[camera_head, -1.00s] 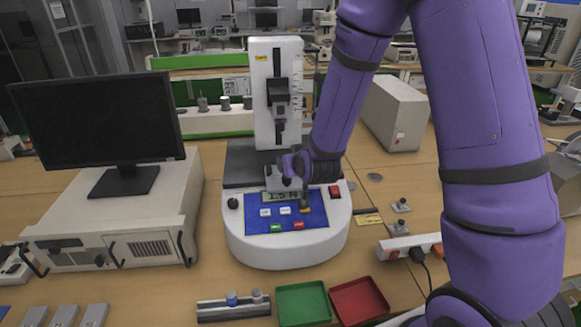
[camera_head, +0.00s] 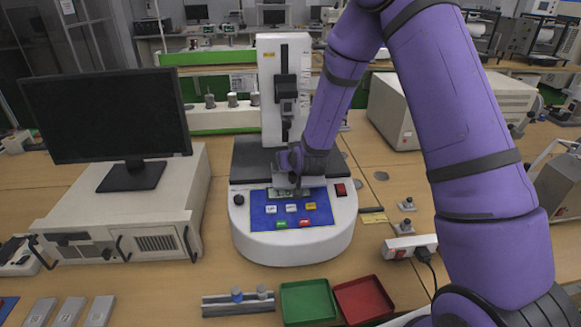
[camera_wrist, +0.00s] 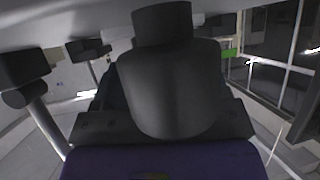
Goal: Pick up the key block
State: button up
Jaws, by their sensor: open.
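I cannot tell for sure which thing is the key block. Three flat grey blocks, one of them this grey block (camera_head: 99,312), lie side by side at the lower left of the head view. My gripper (camera_head: 295,182) is over the front of the white test machine (camera_head: 290,248), in front of its column and partly covering the small display. Its fingertips are small and dark there, and no object shows between them. In the wrist view, large dark shapes fill the middle and no block can be made out.
A monitor (camera_head: 105,112) stands on a beige cabinet (camera_head: 75,205) at left. A green tray (camera_head: 308,302), a red tray (camera_head: 363,300) and a grey rack (camera_head: 237,302) with small cylinders lie in front. A power strip (camera_head: 408,247) is at right. Bare table shows left of the rack.

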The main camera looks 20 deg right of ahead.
jog(key=c, duration=1.1)
